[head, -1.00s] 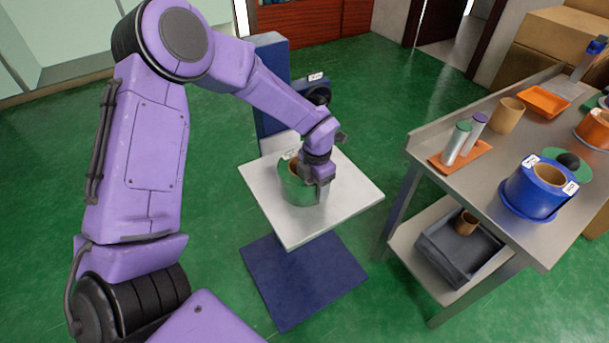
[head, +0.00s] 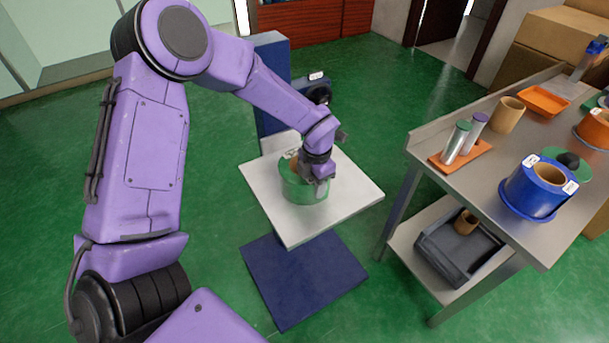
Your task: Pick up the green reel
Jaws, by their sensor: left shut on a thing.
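The green reel (head: 302,192) is on the white square top (head: 345,205) of the blue stand, near its middle. It is a wide roll with a brown core, upright. My left gripper (head: 318,181) is over the near right part of the reel and shut on its wall. The fingers and wrist hide part of the core and rim. I cannot tell whether the reel touches the plate or is slightly above it. My right gripper is not in view.
A metal table (head: 480,180) stands at the right with a blue reel (head: 540,188), an orange tray (head: 543,101), a brown core (head: 507,115) and two tubes on an orange base. A dark grey bin (head: 440,255) sits on its lower shelf. Green floor is clear between stand and table.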

